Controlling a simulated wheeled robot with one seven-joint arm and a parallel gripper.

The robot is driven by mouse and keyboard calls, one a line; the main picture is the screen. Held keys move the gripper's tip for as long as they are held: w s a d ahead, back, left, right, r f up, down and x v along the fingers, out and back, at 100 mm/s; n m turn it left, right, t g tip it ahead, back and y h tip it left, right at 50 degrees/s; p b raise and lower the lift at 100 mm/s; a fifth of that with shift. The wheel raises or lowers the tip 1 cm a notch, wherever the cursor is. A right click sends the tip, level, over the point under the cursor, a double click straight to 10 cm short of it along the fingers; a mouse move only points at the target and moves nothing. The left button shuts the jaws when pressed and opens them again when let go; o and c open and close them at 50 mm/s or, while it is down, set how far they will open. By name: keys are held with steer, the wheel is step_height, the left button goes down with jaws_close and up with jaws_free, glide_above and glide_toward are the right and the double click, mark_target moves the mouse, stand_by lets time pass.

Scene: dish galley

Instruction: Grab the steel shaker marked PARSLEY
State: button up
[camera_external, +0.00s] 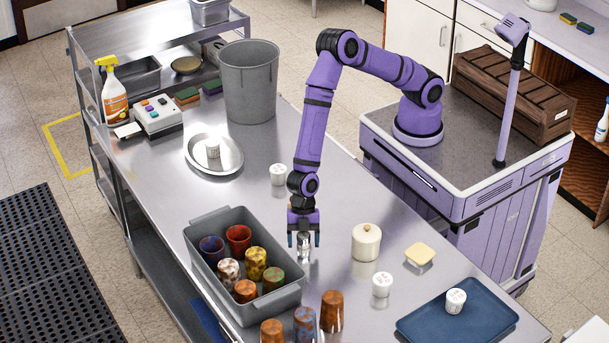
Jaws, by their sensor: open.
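My gripper (304,240) points straight down over the steel table, right of the grey bin. Its jaws are open, one finger on each side of a small steel shaker (304,246). Whether the fingers touch it I cannot tell, and no marking on it is readable.
A grey bin (270,308) of colourful cups stands close left of my gripper. Loose cups (332,311) stand in front. A tall grey bucket (250,82) stands behind.

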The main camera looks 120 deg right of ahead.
steer(key=c, duration=1)
steer(key=shift+r, duration=0.1)
